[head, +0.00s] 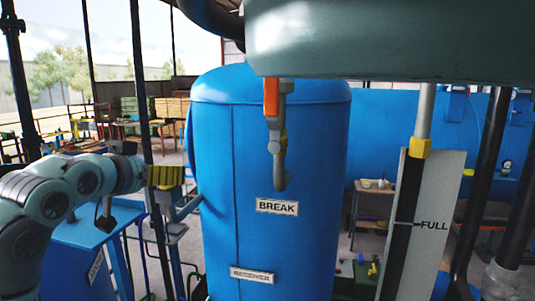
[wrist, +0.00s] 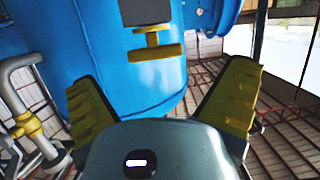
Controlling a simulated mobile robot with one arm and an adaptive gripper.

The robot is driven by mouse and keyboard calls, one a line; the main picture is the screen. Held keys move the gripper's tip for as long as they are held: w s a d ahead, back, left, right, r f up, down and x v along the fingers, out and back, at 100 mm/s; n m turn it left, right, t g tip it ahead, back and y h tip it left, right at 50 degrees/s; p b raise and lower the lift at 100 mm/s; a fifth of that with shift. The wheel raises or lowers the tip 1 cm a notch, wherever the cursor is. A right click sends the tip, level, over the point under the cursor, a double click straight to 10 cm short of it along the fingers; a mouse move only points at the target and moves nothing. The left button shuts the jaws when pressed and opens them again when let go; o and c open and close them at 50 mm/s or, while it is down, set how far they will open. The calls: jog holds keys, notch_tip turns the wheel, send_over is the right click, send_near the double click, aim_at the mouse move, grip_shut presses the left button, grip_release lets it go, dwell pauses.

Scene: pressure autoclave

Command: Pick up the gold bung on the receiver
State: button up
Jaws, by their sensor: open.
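A gold T-shaped piece (wrist: 153,52), which looks like the bung, shows in the wrist view against a blue tank (wrist: 110,50). The fingers are spread wide and hold nothing. In the head view my gripper (head: 178,208) is at the left side of the large blue tank (head: 310,180). I cannot make out the gold piece in the head view.
A grey lever with an orange part (head: 272,97) hangs before the tank. A BREAK sign (head: 277,206) and a smaller label (head: 252,275) are on the tank. A FULL gauge board (head: 435,200) stands right. Grey pipework with a yellow fitting (wrist: 27,125) is left in the wrist view.

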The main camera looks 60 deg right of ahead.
aim_at(168, 186)
jog(key=shift+d+f+p, duration=0.2)
jog(key=shift+d+p, duration=0.75)
jog(key=shift+p, duration=0.15)
jog(key=shift+f+p+x, duration=0.2)
jog(key=shift+p+x, duration=0.45)
jog(key=shift+x, duration=0.5)
jog(key=shift+a, duration=0.1)
jog(key=shift+c, duration=0.3)
jog(key=c, duration=1.2)
jog(key=shift+c, duration=0.3)
jog(key=shift+w+r, duration=0.1)
jog(key=shift+r, duration=0.05)
